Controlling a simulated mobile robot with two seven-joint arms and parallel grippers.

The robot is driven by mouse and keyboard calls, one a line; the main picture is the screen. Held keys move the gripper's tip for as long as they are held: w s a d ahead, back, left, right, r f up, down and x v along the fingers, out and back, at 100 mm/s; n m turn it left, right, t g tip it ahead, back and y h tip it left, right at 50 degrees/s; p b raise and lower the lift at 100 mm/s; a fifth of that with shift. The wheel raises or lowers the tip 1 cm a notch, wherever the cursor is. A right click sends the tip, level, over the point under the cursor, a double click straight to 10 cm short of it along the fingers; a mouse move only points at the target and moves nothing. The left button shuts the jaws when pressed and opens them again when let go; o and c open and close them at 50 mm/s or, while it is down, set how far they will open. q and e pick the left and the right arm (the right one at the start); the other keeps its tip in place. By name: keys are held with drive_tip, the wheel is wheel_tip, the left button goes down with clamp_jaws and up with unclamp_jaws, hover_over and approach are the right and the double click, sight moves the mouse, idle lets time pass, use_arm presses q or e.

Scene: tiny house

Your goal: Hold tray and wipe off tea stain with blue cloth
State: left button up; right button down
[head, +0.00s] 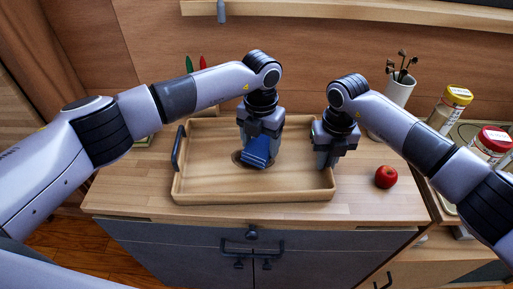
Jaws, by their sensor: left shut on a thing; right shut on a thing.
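A wooden tray (205,193) with raised rims and a black handle on its left side lies on the counter. My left gripper (258,150) points down over the middle of the tray, shut on a folded blue cloth (256,155). A dark tea stain (237,158) shows on the tray floor beside and partly under the cloth. My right gripper (325,160) is shut at the tray's right side, where it hides the rim and any right handle.
A red apple (386,177) sits on the counter right of the tray. A white cup (398,92) with utensils and jars with a yellow lid (459,95) and a red lid (496,138) stand at the right. Bare counter (365,206) lies in front of the apple.

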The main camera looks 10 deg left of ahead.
sight(244, 150)
use_arm(q)
drive_tip(key=shift+r, duration=2.7)
drive_tip(key=shift+s+f, duration=0.1)
drive_tip(key=shift+f, duration=3.9)
drive_tip(key=shift+s+a+f, duration=0.1)
drive_tip(key=shift+s+a, duration=0.1)
drive_tip(key=shift+a, duration=0.75)
drive_tip(key=shift+s+a, duration=0.15)
drive_tip(key=shift+a, duration=0.8)
drive_tip(key=d, duration=0.4)
drive_tip(key=shift+w, duration=0.4)
drive_tip(key=shift+a+r, duration=0.1)
drive_tip(key=shift+r, duration=4)
